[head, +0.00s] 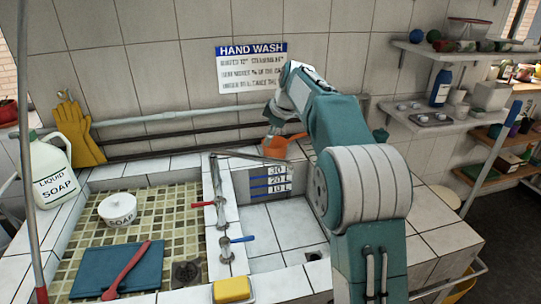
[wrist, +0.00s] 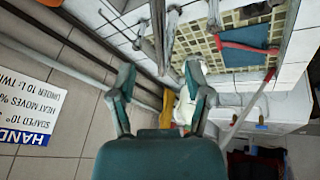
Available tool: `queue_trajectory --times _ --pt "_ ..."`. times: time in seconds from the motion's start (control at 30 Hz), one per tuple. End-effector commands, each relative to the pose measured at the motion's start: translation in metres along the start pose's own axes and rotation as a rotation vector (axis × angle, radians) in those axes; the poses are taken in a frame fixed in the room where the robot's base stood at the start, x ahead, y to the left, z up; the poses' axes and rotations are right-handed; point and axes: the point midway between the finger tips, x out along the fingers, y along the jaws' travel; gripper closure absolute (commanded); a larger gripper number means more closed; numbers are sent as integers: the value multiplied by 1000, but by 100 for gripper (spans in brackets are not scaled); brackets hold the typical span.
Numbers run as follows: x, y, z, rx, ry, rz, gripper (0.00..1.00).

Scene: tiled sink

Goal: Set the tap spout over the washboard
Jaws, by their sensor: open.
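The tap spout (head: 250,157) is a thin grey bar. It runs right from the top of the tap post (head: 220,195), over the right basin. The post has a red and a blue handle. The mosaic-tiled left area (head: 85,215) holds a flat teal board (head: 120,268) with a red utensil on it. I cannot tell which of these is the washboard. My gripper (head: 270,128) hangs behind and above the spout's right end, apparently apart from it. In the wrist view my gripper (wrist: 160,78) is open, with nothing clearly between the fingers. The board (wrist: 250,45) shows there too.
The right basin (head: 293,225) has level marks. An orange item (head: 280,146) is beside my gripper near the back ledge. A soap jug (head: 55,175), yellow gloves (head: 78,130), a soap pot (head: 117,208) and a yellow sponge (head: 232,289) stand around. Wall pipes run behind.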

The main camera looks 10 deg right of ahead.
Motion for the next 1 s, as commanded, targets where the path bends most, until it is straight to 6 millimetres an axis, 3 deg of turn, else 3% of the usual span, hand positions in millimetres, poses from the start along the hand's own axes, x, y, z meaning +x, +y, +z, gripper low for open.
queue_trajectory --times 0.3,0.5,0.9,0.93,1.0 --pt "56 6 13 8 8 -8 36" --pt "86 5 10 7 7 -6 36" --pt "97 4 9 7 7 -3 36" --pt "97 4 9 7 7 -3 41" --pt "96 5 10 8 8 -3 72"
